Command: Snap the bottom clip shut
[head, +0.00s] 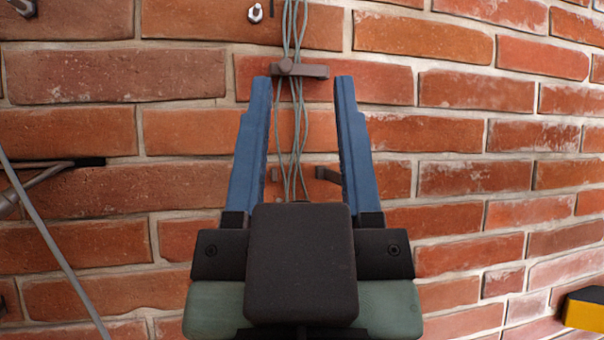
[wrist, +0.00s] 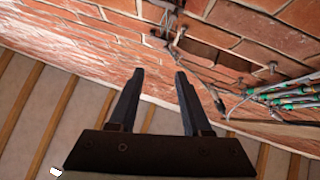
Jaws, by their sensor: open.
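In the head view, thin grey-green cables (head: 301,120) hang down the brick wall between the fingers of my gripper (head: 303,79). The gripper is open, with its two blue fingers spread on either side of the cables and nothing held. A brown upper clip (head: 313,71) with a round knob lies across the cables near the fingertips. A lower brown clip (head: 327,174) shows between the fingers, with a piece right of the cables and a small stub at left. Whether it is latched I cannot tell. The wrist view also shows the open gripper (wrist: 159,72) facing the wall.
A metal bolt (head: 255,13) sticks out at upper left. A grey cable (head: 50,240) and a dark bracket (head: 82,162) are on the left. A yellow and black object (head: 585,309) is at lower right. Green-banded cables (wrist: 290,95) run along the right in the wrist view.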

